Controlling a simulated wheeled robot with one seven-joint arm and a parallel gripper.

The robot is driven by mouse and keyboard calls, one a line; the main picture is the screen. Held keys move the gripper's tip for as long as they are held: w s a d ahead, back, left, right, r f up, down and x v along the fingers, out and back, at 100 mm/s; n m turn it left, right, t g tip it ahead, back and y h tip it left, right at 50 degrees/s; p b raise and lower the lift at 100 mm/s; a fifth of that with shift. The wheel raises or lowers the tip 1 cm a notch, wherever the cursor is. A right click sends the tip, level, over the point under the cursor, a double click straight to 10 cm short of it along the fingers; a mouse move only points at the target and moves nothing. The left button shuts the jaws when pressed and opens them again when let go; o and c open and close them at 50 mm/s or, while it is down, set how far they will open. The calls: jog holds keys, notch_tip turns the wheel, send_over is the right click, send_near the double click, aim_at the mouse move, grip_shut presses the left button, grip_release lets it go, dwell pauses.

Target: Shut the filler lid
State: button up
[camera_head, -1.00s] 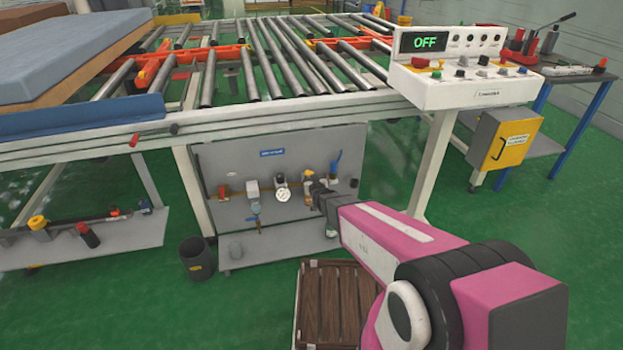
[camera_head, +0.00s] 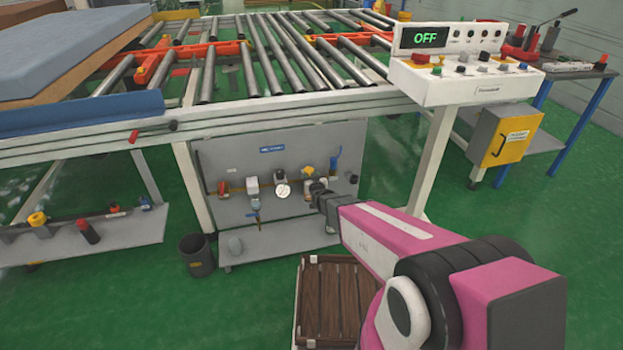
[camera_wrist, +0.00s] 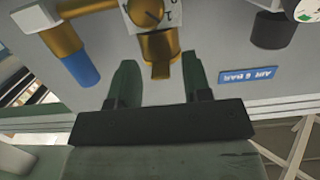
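The filler lid appears to be the yellow-gold cap (camera_head: 308,170) on top of a small unit on the grey panel under the roller table. In the wrist view, which is upside down, a gold cylindrical piece (camera_wrist: 160,53) sits on a white body (camera_wrist: 158,14). My gripper (camera_wrist: 160,72) is open, with one green finger on each side of the gold piece and visible gaps between. In the head view my gripper (camera_head: 318,188) is at the unit's front, hiding most of its body. I cannot tell whether the lid is raised or seated.
A white gauge (camera_head: 283,191) stands left of the unit, and a blue-handled valve (camera_head: 336,158) stands to its right. A grey shelf (camera_head: 285,243) lies below the panel (camera_head: 220,160). A control box (camera_head: 465,88) reads OFF. A wooden pallet (camera_head: 335,300) lies on the floor.

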jog(key=v, duration=1)
jog(key=shift+s, duration=0.4)
jog(key=shift+d+r, duration=0.1)
jog(key=shift+d, duration=0.1)
jog(key=s+d+r+m+g+h, duration=0.2)
jog(key=d+r+g+h, duration=0.1)
jog(key=d+g, duration=0.55)
jog(key=s+d+r+m+g+h, duration=0.1)
jog(key=s+d+r+g, duration=0.6)
jog(key=s+d, duration=0.3)
jog(key=s, duration=0.2)
jog(key=shift+s+d, duration=0.35)
